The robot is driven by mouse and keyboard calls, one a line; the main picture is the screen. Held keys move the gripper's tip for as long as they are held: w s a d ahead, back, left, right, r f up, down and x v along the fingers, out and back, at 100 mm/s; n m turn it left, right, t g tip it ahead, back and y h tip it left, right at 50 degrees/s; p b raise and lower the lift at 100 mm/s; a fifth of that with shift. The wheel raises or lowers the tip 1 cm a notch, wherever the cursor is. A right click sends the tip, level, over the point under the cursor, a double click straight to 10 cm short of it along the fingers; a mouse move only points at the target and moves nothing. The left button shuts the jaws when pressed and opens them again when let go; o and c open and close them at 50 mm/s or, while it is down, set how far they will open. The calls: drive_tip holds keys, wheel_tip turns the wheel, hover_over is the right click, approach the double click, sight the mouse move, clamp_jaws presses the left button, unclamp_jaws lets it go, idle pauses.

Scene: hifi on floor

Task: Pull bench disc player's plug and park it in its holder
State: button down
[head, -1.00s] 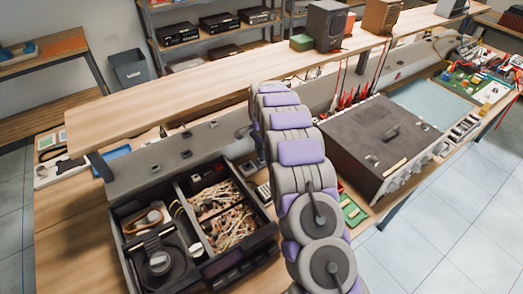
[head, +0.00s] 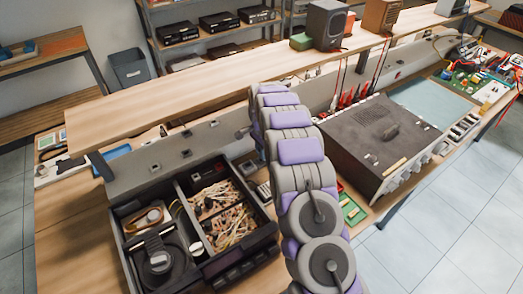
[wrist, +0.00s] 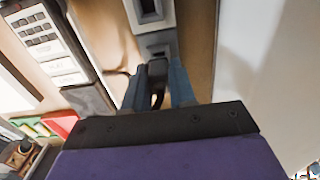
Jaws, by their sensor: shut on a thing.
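The disc player (head: 272,232) sits on the bench with its top open, showing a disc mechanism at left and wiring at right. In the wrist view my gripper (wrist: 158,88) has its two bluish fingers closed around a black plug (wrist: 157,72). A grey socket plate (wrist: 155,46) is just beyond the plug. I cannot tell whether the plug is seated in it or apart. In the head view my arm hides most of the gripper, near the grey rail (head: 135,170) behind the player. I cannot make out the plug's holder for certain.
A long wooden shelf (head: 200,80) runs above the rail. A large dark instrument (head: 370,140) stands right of my arm, with red leads behind it. Green boards (head: 352,210) lie between them. The bench's front left corner (head: 70,240) is bare.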

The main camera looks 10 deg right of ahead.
drive_tip(key=shift+f, duration=0.7)
idle(0.7)
drive_tip(key=c, duration=0.8)
unclamp_jaws()
drive_tip(key=shift+c, duration=0.2)
wheel_tip(320, 180, up, 22)
drive_tip(key=p, duration=0.6)
drive_tip(key=shift+r, duration=0.15)
drive_tip(key=shift+w+a, duration=0.1)
drive_tip(key=shift+w, duration=0.05)
